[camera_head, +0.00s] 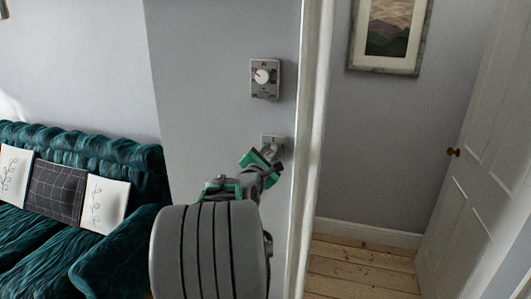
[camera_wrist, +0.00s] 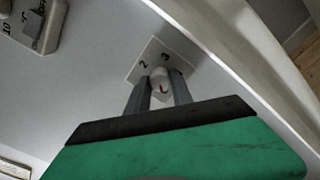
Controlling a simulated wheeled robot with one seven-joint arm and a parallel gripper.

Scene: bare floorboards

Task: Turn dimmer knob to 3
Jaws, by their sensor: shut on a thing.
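The dimmer is a small pale square plate (camera_wrist: 150,60) on the grey wall, with the numbers 2 and 3 showing. In the head view the plate (camera_head: 266,138) is partly hidden behind my gripper (camera_head: 268,155). A white round knob (camera_wrist: 159,76) with a red mark stands out from the plate. In the wrist view my gripper (camera_wrist: 160,88) has one grey finger on each side of the knob and is shut on it. The red mark is small, and I cannot tell exactly which number it points to. The plate's lower part is hidden by the fingers.
A larger grey dial box (camera_head: 264,91) is on the wall above the dimmer. A white door frame (camera_head: 309,130) is close on the right, with an open white door (camera_head: 470,150) beyond. A teal sofa (camera_head: 85,147) with cushions is at the left.

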